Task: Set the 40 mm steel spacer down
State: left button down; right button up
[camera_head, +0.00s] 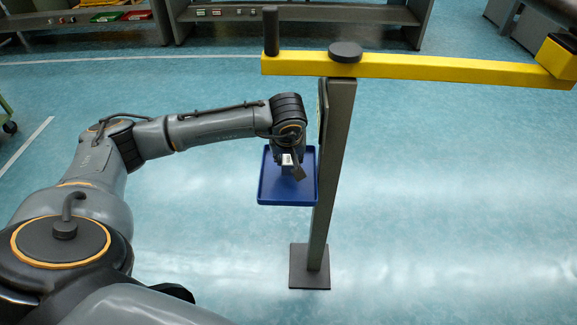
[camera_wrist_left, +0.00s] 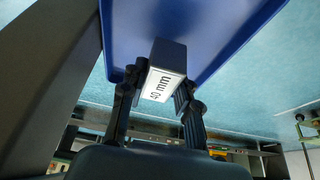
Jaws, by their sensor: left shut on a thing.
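The steel spacer (camera_wrist_left: 165,72) is a dark block with a white label reading 40 mm, seen in the left wrist view. My left gripper (camera_wrist_left: 158,92) is shut on it, with one finger on each side. In the head view my left gripper (camera_head: 288,166) is over the blue tray (camera_head: 287,199), and the spacer's white label (camera_head: 287,159) shows small between the fingers. The blue tray also shows in the left wrist view (camera_wrist_left: 225,22) behind the spacer. I cannot tell whether the spacer touches the tray. My right gripper is not in view.
A grey post (camera_head: 331,170) on a square foot (camera_head: 309,268) stands right beside the tray. A yellow gate beam (camera_head: 420,67) with a dark upright handle (camera_head: 270,30) crosses its top. Shelves (camera_head: 295,14) stand at the back. The floor to the right is clear.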

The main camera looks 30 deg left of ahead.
pick_arm(q)
jog(key=shift+f, duration=1.2)
jog(key=shift+f, duration=0.15)
jog(key=c, duration=1)
grip_release()
jog(key=shift+s, duration=0.15)
